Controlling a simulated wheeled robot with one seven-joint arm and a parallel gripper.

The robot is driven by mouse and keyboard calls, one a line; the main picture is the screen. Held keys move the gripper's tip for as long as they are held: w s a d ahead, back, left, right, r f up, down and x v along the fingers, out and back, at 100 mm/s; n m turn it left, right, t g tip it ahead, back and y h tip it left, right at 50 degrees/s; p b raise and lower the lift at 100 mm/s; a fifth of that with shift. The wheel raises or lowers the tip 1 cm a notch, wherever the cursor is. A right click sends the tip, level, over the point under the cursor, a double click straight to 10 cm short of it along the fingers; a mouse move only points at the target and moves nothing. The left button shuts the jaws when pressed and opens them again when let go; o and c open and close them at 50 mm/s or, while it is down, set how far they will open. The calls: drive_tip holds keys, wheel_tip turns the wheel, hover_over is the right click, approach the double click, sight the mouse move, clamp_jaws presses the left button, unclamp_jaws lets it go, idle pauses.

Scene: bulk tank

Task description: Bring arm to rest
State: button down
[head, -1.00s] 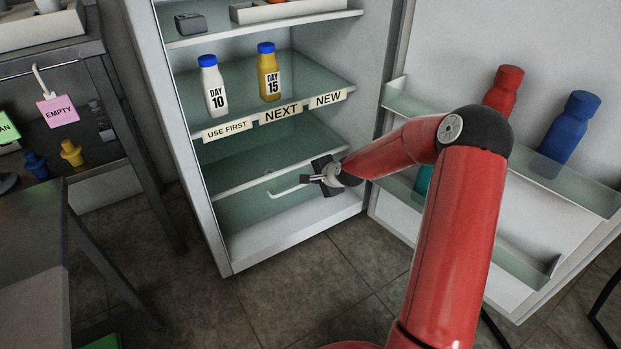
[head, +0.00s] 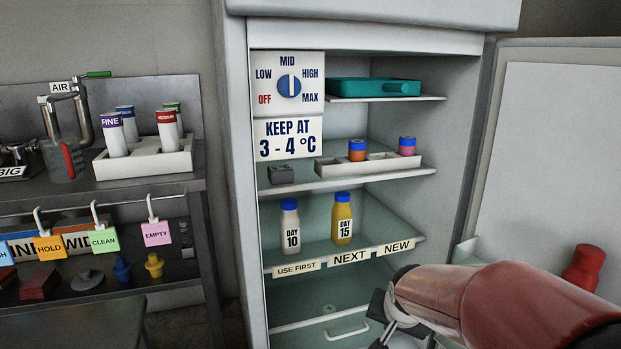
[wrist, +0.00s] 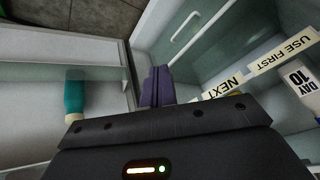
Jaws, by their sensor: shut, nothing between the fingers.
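My gripper (wrist: 157,88) shows in the wrist view with its two fingers together and nothing between them. In the head view my red arm reaches in from the lower right, and the gripper (head: 385,322) is partly cut off at the bottom edge, in front of the fridge's lower part. The open fridge (head: 240,180) stands behind it. On its middle shelf a white bottle marked DAY 10 (head: 290,228) stands by USE FIRST, and a yellow bottle marked DAY 15 (head: 342,220) stands by NEXT. Both are upright and apart from the gripper.
The open fridge door (head: 550,150) is on the right, with a red bottle (head: 584,268) in its rack. A teal bottle (wrist: 75,95) is in the wrist view's door rack. A bench (head: 190,190) with filters and hanging tags stands left. The shelf by NEW looks empty.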

drive_tip(key=s+r+n+p, duration=0.1)
drive_tip(key=s+r, duration=0.3)
drive_tip(key=s, duration=0.3)
drive_tip(key=s+r+n+p, duration=0.1)
drive_tip(key=s+r+n, duration=0.1)
drive_tip(key=s, duration=0.5)
drive_tip(key=s+a+r+n+p, duration=0.1)
drive_tip(key=s+r+n+p, duration=0.1)
drive_tip(key=s+r, duration=0.3)
drive_tip(key=shift+s+r+y, duration=0.3)
drive_tip(key=shift+s, duration=0.85)
